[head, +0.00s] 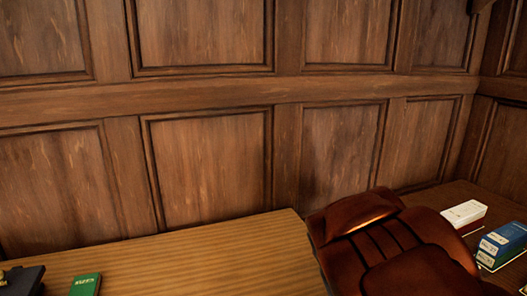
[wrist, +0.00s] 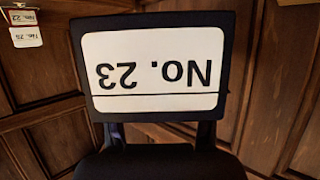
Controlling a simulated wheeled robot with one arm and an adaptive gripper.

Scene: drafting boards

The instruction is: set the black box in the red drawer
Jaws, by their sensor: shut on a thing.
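The black box (wrist: 240,60) fills the middle of the wrist view, with a white label reading "No. 23" upside down. My gripper (wrist: 160,134) is shut on it; its dark fingers show just below the label, one on each side. The box hides much of what lies behind it. The head view shows neither my gripper nor the black box for certain. I see no red drawer in either view.
In the head view, a wooden desk (head: 200,262) carries a green book (head: 86,284) and a dark object (head: 20,280) at left. Panelled walls (head: 205,170) rise behind.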

